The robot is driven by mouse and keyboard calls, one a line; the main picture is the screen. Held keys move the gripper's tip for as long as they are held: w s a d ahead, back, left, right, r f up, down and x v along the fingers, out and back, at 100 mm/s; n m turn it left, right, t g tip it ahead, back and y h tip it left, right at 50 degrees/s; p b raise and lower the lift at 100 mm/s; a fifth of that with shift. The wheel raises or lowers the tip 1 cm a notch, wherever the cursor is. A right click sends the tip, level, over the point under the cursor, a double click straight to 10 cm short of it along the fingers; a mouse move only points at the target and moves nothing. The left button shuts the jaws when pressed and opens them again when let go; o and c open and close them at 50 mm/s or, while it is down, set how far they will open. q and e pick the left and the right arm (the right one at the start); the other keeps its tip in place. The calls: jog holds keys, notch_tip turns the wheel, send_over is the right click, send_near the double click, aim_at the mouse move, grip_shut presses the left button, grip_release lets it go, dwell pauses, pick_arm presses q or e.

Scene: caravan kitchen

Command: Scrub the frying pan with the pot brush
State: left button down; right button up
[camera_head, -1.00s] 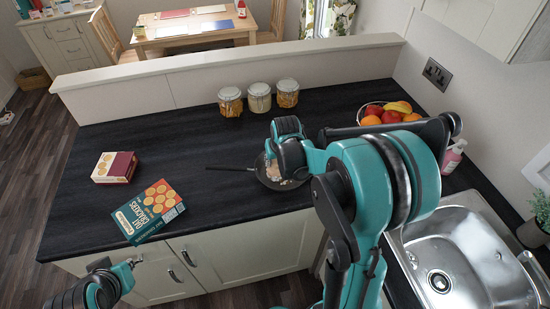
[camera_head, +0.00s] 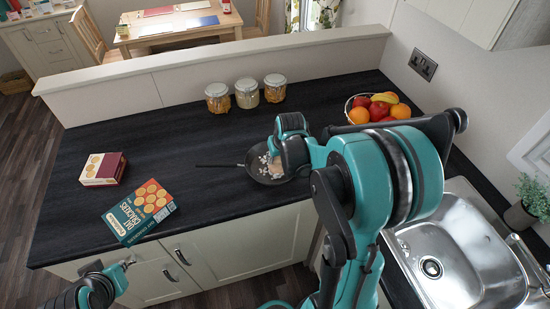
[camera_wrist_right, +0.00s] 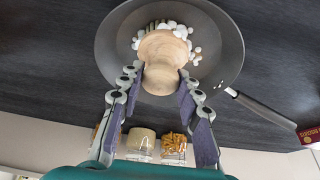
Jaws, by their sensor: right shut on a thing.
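The dark frying pan (camera_head: 253,174) lies on the black worktop with its handle pointing left in the head view. In the right wrist view the pan (camera_wrist_right: 110,45) fills the top middle. My right gripper (camera_wrist_right: 158,78) is shut on the wooden pot brush (camera_wrist_right: 162,55), its fingers on both sides of the wood. The brush is over the pan, its bristles partly showing among white foam-like bits. In the head view my right gripper (camera_head: 277,155) hides most of the brush. My left gripper (camera_head: 128,263) hangs apart, in front of the counter; its jaws are too small to judge.
An oat crackers box (camera_head: 140,211) and a smaller box (camera_head: 103,169) lie at the worktop's left. Several jars (camera_head: 246,93) stand along the back. A fruit bowl (camera_head: 376,108) is behind my right arm. The sink (camera_head: 460,250) is at right. The worktop's left middle is clear.

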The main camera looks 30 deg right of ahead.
aim_at(265, 168)
jog(key=shift+w+d, duration=0.85)
jog(key=shift+d, duration=0.25)
jog(key=shift+w+a+b, duration=0.15)
jog(key=shift+w+b, duration=0.15)
jog(key=shift+w, duration=1.05)
jog(key=shift+w+a, duration=0.35)
jog(key=shift+a, duration=0.35)
jog(key=shift+w+a, duration=0.3)
jog(key=shift+a, duration=0.4)
jog(key=shift+s+a+f, duration=0.1)
jog(key=shift+s+a, duration=0.9)
jog(key=shift+a, duration=0.1)
jog(key=shift+s+d+r, duration=0.1)
jog(key=shift+s+d, duration=0.15)
jog(key=shift+d, duration=0.45)
jog(key=shift+s+d+r, duration=0.1)
jog(key=shift+s+d, duration=0.1)
jog(key=shift+d, duration=0.45)
notch_tip(265, 168, up, 8)
jog(key=p, duration=0.6)
jog(key=shift+r, duration=0.2)
jog(key=shift+p, duration=0.35)
